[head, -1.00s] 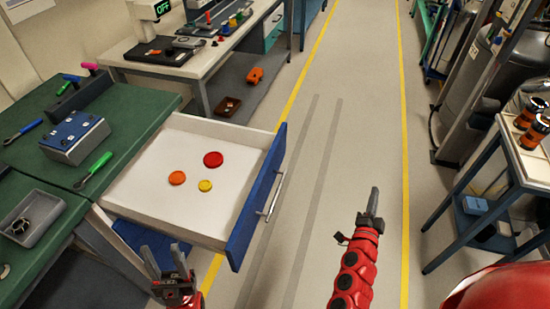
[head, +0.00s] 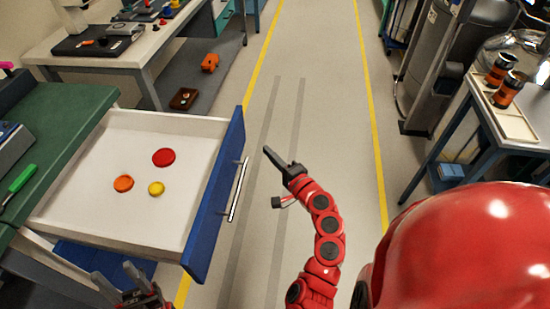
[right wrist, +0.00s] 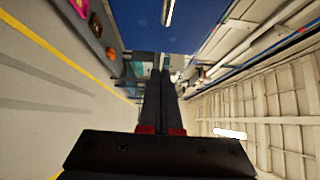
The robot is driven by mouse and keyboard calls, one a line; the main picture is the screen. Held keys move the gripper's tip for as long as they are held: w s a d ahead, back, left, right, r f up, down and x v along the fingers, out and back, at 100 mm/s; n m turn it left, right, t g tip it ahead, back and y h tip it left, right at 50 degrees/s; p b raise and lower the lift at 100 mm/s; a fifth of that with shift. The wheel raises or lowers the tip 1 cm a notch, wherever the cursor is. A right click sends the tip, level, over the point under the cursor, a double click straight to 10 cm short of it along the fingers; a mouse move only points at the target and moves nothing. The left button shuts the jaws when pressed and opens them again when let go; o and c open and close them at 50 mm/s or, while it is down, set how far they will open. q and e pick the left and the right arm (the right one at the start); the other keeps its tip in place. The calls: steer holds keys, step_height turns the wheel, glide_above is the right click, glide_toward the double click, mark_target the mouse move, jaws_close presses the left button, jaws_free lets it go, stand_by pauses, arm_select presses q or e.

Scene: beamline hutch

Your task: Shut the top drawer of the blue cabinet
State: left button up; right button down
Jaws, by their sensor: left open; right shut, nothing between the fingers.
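The top drawer (head: 85,185) is pulled far out of the blue cabinet. Its blue front (head: 216,190) faces right and carries a metal bar handle (head: 238,190). Inside lie a red disc (head: 164,157), an orange disc (head: 123,183) and a yellow disc (head: 156,188). My right gripper (head: 272,156) is shut and empty, to the right of the drawer front and apart from the handle. In the right wrist view, its shut fingers (right wrist: 161,95) point toward the blue front (right wrist: 215,22) at the top. My left gripper (head: 115,282) is open below the drawer's near side. The cabinet body is mostly hidden.
A green bench top (head: 62,112) is at left with a green-handled tool (head: 20,182). A bench (head: 150,45) stands behind the drawer. A side table (head: 525,150) with orange-black cylinders is at right. The floor aisle (head: 320,100) between is clear.

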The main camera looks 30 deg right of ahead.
mark_target(241, 136)
steer(key=w+a, duration=0.1)
steer(key=w, duration=0.1)
steer(key=w+a, duration=0.1)
steer(key=w, duration=0.1)
steer(key=w+a+p, duration=0.1)
steer(key=w, duration=0.1)
steer(key=shift+a, duration=0.25)
steer(key=shift+w+a, duration=0.3)
steer(key=shift+w, duration=0.05)
